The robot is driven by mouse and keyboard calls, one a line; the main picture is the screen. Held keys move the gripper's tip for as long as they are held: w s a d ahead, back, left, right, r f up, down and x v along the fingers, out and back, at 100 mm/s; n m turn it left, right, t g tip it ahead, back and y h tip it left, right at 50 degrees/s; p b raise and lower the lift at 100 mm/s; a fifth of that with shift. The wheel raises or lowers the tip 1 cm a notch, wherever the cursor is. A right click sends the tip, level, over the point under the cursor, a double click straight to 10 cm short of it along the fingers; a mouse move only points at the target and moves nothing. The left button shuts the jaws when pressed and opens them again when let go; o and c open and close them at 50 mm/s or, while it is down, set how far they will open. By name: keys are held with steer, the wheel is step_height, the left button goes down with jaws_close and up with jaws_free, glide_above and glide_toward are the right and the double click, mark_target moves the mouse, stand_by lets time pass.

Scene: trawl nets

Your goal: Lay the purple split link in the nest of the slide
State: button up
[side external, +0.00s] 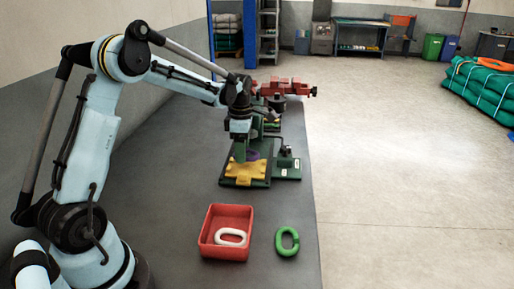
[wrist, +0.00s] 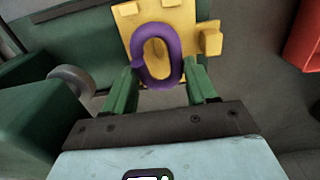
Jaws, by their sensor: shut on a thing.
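The purple split link (wrist: 178,62) is a long oval ring between the two green fingers of my gripper (wrist: 160,76), which is shut on it. In the wrist view it overlaps the yellow slide (wrist: 127,24), which has raised blocks around its edges. I cannot tell whether the link touches the slide or is just above it. In the side view my gripper (side external: 241,155) is over the yellow slide (side external: 243,175) on its green base. The link (side external: 253,155) shows as a small purple patch, partly hidden by the gripper. The nest is mostly hidden behind the link.
A red tray (side external: 205,245) holding a white link (side external: 231,238) stands near the bench's front. A green split link (side external: 287,241) lies to its right, near the bench edge. A red vise-like tool (side external: 287,88) is at the back. The bench between tray and slide is clear.

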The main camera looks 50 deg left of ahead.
mark_target(243, 165)
steer(key=shift+f, duration=1.5)
steer(key=shift+f, duration=0.1)
steer(key=o, duration=1.2)
step_height(243, 165, up, 12)
steer(key=s+d+r+m+t, duration=0.2)
steer(key=s+d+r+m, duration=0.1)
steer(key=d+m, duration=0.25)
steer(key=s+d+f+m+t, duration=0.1)
steer(key=s+d+m, duration=0.2)
steer(key=m, duration=0.4)
steer(key=s+d+f+m+t, duration=0.1)
steer(key=s+d+m+t, duration=0.1)
steer(key=s+d+m, duration=0.2)
steer(key=s+d+f+m+t, duration=0.1)
steer(key=s+d+m, duration=0.3)
steer(key=m, duration=0.6)
steer(key=shift+s+d+f+m+t, duration=0.15)
steer(key=shift+s+f+m+t, duration=0.1)
steer(key=shift+t, duration=0.35)
